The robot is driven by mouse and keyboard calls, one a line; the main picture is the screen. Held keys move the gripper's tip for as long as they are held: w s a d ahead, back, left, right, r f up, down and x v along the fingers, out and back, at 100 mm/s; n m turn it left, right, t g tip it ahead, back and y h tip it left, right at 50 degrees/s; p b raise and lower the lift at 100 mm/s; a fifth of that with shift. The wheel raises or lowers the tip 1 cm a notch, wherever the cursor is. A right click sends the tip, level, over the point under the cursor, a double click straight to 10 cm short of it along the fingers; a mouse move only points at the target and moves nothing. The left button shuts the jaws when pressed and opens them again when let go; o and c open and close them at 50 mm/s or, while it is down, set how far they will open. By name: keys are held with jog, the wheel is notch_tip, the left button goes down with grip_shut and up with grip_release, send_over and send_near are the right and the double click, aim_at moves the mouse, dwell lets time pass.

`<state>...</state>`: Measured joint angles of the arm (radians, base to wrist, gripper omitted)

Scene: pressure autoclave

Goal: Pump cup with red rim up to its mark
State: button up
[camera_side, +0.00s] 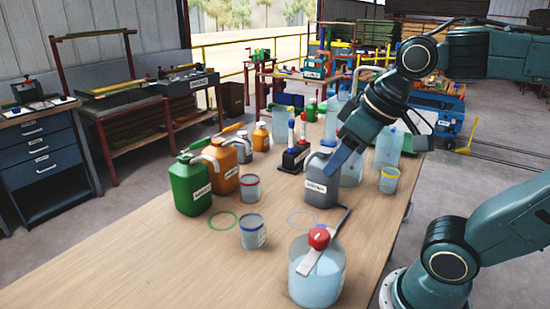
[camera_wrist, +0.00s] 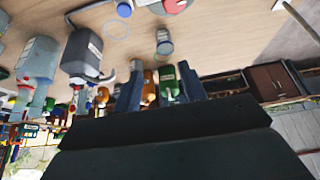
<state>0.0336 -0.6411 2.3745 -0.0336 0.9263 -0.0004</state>
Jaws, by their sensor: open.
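The clear cup with a red rim (camera_side: 251,188) stands on the bench beside the green jug in the side view. A clear jug of pale liquid (camera_side: 312,283) with a red pump head (camera_side: 319,237) and a grey spout stands at the front of the bench. My gripper (camera_side: 346,156) is above the bench by the grey canister (camera_side: 321,184). Any fill mark is too small to see.
A second cup (camera_side: 252,232) stands nearer, and a yellow-rimmed cup (camera_side: 389,179) is at the right. A green jug (camera_side: 190,187) and an orange jug (camera_side: 225,168) stand left. A green ring (camera_side: 210,222) lies on the bench. The front left bench is clear.

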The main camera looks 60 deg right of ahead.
jog(key=w+d+r, duration=0.1)
jog(key=w+r, duration=0.4)
jog(key=w, duration=0.3)
jog(key=g, duration=0.1)
send_over(234, 126)
jog(key=s+d, duration=0.1)
jog(key=s, duration=0.3)
jog(key=shift+s+r, duration=0.1)
jog(key=shift+r, duration=0.15)
jog(key=x, duration=1.3)
jog(key=shift+f, duration=0.4)
jog(key=shift+c, duration=0.2)
grip_shut()
